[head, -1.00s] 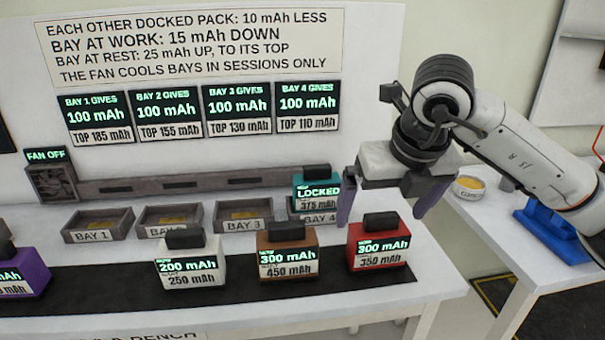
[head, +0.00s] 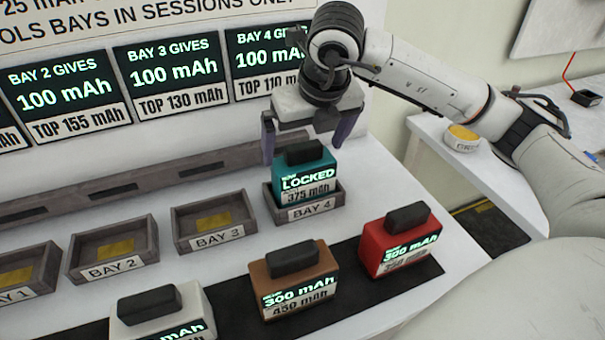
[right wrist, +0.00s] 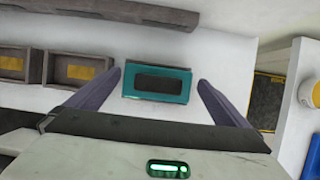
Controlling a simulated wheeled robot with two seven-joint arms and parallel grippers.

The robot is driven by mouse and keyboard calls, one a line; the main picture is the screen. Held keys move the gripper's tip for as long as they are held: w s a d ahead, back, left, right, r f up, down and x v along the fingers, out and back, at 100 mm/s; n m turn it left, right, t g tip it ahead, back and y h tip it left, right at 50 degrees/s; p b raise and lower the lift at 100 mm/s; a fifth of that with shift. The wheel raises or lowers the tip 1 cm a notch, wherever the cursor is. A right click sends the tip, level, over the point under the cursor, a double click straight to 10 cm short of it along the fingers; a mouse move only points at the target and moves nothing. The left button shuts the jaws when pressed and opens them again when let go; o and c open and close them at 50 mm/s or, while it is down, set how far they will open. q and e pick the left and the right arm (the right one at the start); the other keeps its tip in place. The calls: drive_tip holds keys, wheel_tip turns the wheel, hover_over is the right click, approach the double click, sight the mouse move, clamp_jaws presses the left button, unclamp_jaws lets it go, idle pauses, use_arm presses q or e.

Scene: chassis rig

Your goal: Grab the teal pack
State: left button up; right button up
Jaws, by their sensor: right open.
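The teal pack (head: 305,175) sits upright in the tray marked BAY 4 (head: 328,208). Its label reads LOCKED and 375 mAh, and it has a dark handle on top. My right gripper (head: 308,150) is open above and around the top of the pack, seen in the head view. In the right wrist view the teal pack (right wrist: 157,83) lies between the two spread fingers (right wrist: 160,90), with a gap on each side. I cannot tell that either finger touches it. My left gripper is not in view.
Empty trays BAY 3 (head: 214,222) and BAY 2 (head: 113,250) stand to the left. A red pack (head: 400,243), a brown pack (head: 294,282) and a white pack (head: 163,318) stand on the dark strip in front. A side table (head: 430,128) with a round container (head: 461,139) is at right.

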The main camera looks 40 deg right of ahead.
drive_tip(key=x, duration=0.4)
drive_tip(key=shift+f+p, duration=0.3)
drive_tip(key=shift+p, duration=0.1)
drive_tip(key=shift+w+f, duration=0.15)
drive_tip(key=shift+f, duration=0.05)
drive_tip(key=c, duration=0.9)
drive_tip(key=shift+r, duration=0.1)
drive_tip(key=shift+c, duration=1.3)
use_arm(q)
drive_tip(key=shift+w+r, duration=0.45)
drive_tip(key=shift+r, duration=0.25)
